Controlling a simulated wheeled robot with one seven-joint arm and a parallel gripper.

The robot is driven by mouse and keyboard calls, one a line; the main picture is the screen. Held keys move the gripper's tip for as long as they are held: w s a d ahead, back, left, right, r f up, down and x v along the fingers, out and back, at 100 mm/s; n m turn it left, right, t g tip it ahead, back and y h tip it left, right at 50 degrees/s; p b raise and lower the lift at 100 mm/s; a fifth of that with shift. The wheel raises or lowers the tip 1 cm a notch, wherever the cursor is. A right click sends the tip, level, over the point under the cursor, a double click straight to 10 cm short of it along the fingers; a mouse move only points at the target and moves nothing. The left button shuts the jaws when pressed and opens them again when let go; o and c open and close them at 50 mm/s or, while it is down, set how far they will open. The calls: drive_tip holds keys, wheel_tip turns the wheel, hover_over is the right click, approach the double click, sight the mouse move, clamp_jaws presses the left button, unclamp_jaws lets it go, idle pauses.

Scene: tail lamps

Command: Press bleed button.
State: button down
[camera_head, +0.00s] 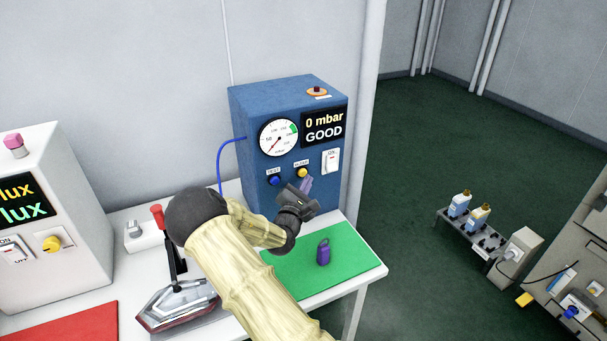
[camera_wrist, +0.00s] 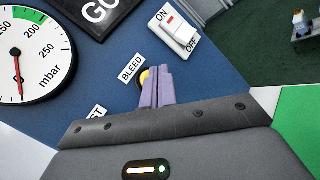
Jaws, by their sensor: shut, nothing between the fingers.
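The blue tester box (camera_head: 250,120) stands on the table against the wall. Its yellow bleed button (camera_head: 302,172) is on the front panel, right of the blue test button (camera_head: 274,181). My gripper (camera_head: 306,185) is in front of the panel, just below the bleed button, with its purple fingers shut and empty. The display (camera_head: 323,126) reads 0 mbar GOOD.
A dial gauge (camera_head: 279,138) and a white on/off switch (camera_head: 332,160) are on the same panel. A purple part (camera_head: 323,252) stands on the green mat (camera_head: 350,262). A tail lamp (camera_head: 178,305) lies left of my arm. A blue hose (camera_head: 219,165) runs from the box's left side.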

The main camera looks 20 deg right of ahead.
drive_tip(key=s, duration=0.5)
drive_tip(key=shift+d+p, duration=0.1)
drive_tip(key=shift+p, duration=0.3)
idle(0.5)
